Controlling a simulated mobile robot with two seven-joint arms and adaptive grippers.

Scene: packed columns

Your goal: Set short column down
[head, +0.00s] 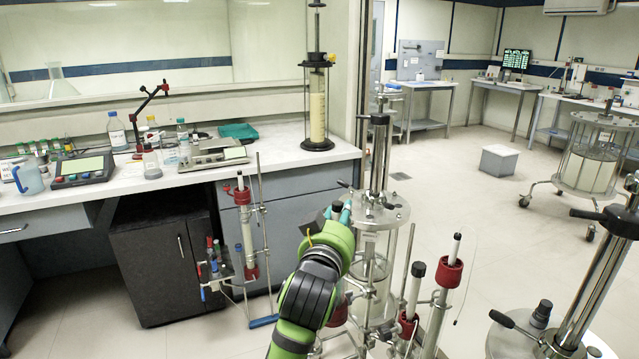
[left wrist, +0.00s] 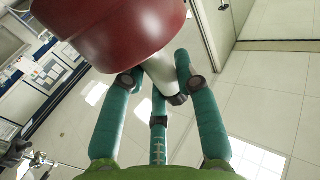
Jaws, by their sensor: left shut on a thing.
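My left gripper (head: 337,211) reaches in beside the top of a clear glass column with a steel flange and rod (head: 378,207). In the left wrist view its teal fingers close around the pale end of the short column (left wrist: 155,72), which has a dark tip. A wide red collar (left wrist: 115,30) of that column fills the top of the wrist view. In the head view my green arm and hand hide most of what is held. I cannot tell whether the column touches anything below. My right gripper is not in view.
Slim columns with red collars stand at the front (head: 410,300) (head: 444,290) and on a stand (head: 246,230) to the left. A yellow-filled column (head: 317,105) stands on the white bench (head: 290,165). Another steel-topped column (head: 595,165) is at right. The floor behind is fairly clear.

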